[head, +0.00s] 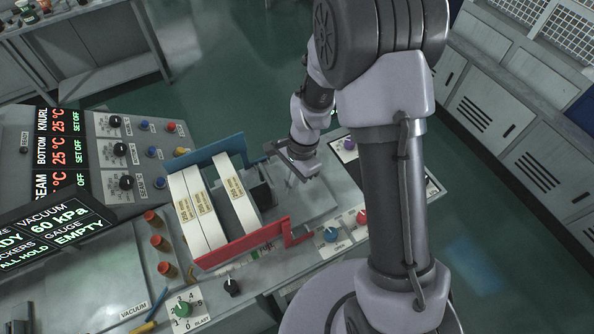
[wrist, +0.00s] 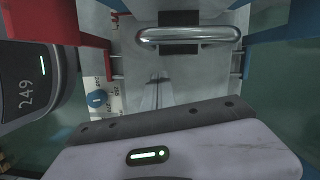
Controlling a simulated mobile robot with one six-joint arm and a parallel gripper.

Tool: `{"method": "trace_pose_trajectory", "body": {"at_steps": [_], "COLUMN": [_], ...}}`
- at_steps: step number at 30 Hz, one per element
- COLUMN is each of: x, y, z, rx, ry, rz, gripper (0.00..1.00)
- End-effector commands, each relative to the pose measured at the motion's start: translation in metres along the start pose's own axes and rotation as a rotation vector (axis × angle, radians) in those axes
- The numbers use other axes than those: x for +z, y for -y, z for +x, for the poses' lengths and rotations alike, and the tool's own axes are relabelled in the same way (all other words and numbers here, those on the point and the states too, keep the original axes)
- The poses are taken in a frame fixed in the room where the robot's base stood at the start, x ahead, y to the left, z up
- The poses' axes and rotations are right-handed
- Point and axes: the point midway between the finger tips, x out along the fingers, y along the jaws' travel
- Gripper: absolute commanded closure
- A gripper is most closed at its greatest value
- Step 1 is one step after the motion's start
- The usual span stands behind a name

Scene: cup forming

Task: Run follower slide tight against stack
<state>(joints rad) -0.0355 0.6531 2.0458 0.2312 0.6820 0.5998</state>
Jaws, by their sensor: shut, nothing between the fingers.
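The stack is made of tall white labelled blanks (head: 198,208) standing on edge in a magazine between a red rail (head: 240,245) and a blue rail (head: 218,148). One white piece (head: 238,196) stands apart to the right, with a gap between. A dark block (head: 263,193), which looks like part of the follower slide, is right of that piece. In the wrist view a chrome handle (wrist: 188,35) crosses in front of a dark block (wrist: 180,18). My gripper (head: 291,180) is right of the dark block; its fingers (wrist: 158,82) are shut and empty, below the handle and apart from it.
Knobs (head: 331,234) line the bench's front edge near my arm. Red-capped posts (head: 157,241) stand left of the magazine. A control panel with displays (head: 62,150) is further left. The pale plate (head: 312,205) under my gripper looks clear.

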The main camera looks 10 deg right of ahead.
Motion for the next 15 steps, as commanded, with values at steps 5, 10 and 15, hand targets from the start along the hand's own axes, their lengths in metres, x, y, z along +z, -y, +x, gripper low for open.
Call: {"method": "trace_pose_trajectory", "body": {"at_steps": [5,10,15], "x": [0.021,0.026,0.026], "y": [0.0,0.0,0.0], "z": [0.003,0.004,0.004], "rx": [0.0,0.0,0.0], "ry": [0.0,0.0,0.0], "rz": [-0.003,-0.001,-0.001], "gripper": [1.0,1.0,1.0]}}
